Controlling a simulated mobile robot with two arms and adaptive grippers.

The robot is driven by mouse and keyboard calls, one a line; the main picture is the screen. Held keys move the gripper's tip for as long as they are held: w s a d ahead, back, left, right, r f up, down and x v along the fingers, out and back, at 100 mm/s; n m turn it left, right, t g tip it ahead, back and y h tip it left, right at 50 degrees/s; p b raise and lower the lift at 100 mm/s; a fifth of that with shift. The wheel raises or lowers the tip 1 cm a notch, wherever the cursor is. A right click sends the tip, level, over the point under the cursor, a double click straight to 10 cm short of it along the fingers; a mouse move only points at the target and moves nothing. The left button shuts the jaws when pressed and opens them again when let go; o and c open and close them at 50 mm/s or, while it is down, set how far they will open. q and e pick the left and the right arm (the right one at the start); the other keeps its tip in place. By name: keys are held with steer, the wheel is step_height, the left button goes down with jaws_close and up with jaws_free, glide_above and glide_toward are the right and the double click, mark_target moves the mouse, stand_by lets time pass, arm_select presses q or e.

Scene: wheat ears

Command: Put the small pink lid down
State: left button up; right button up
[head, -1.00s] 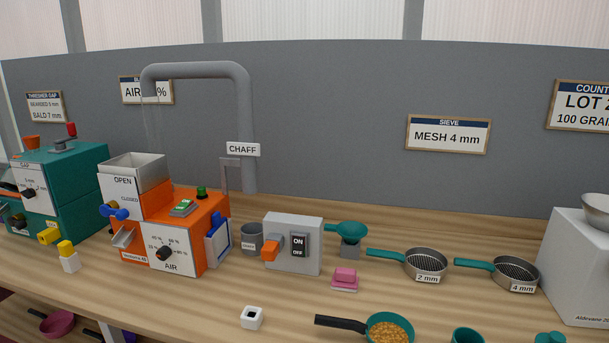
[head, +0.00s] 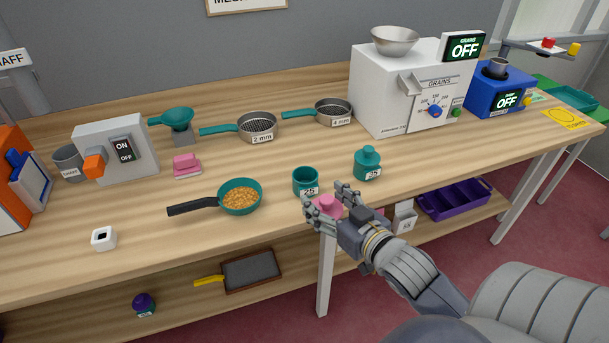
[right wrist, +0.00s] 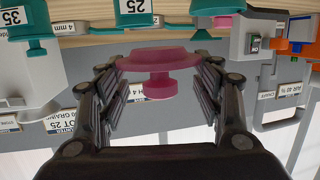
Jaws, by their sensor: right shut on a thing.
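A small round pink lid with a knob (head: 327,204) is held between the fingertips of my right gripper (head: 324,195). In the right wrist view the lid (right wrist: 158,62) sits between both fingers (right wrist: 160,90), and the picture is upside down. The gripper is shut on it, at the table's front edge, just in front of an open teal cup marked 25 (head: 306,182). A teal jar marked 35 (head: 367,164), with a knobbed teal lid on it, stands to the right. My left gripper is not in view.
A teal pan of grain (head: 240,196) stands left of the cup. Sieves marked 2 mm (head: 257,127) and 4 mm (head: 333,111) lie behind. A white grain counter (head: 415,95) stands at the back right. Bare tabletop (head: 440,165) lies right of the 35 jar.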

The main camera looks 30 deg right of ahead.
steer(key=shift+d+r, duration=0.2)
steer(key=shift+d, duration=0.45)
steer(key=shift+d+r, duration=0.2)
steer(key=shift+d, duration=0.45)
steer(key=p+x, duration=0.1)
steer(key=x, duration=0.4)
steer(key=d+p+x, duration=0.1)
steer(key=p+x, duration=0.1)
steer(key=x, duration=0.4)
steer(key=d+p+x, duration=0.1)
steer(key=p+x, duration=0.1)
steer(key=x, duration=0.3)
steer(key=shift+w+f, duration=0.2)
steer(key=shift+f, duration=0.45)
steer(key=shift+f, duration=0.1)
